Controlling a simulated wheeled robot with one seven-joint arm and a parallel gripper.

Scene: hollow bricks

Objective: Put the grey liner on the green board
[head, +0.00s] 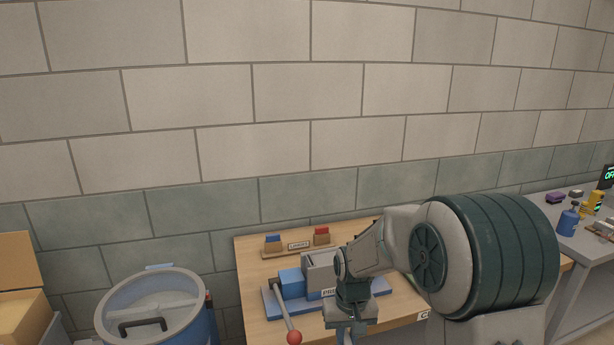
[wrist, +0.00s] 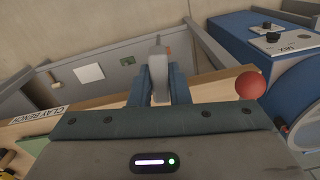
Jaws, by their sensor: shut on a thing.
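My gripper (wrist: 158,90) is shut on a narrow grey piece, which looks like the grey liner (wrist: 158,72); it stands upright between the two blue fingers in the wrist view. I cannot pick out the green board for sure. A green patch (wrist: 33,144) shows at the lower left of the wrist view, partly cut off by my gripper body.
The press has a blue base and a lever with a red ball (head: 294,337), also close on the right in the wrist view (wrist: 250,86). Red (head: 321,231) and blue (head: 273,239) pieces stand in a rack behind. A blue drum (head: 205,325) stands left of the bench (head: 250,262).

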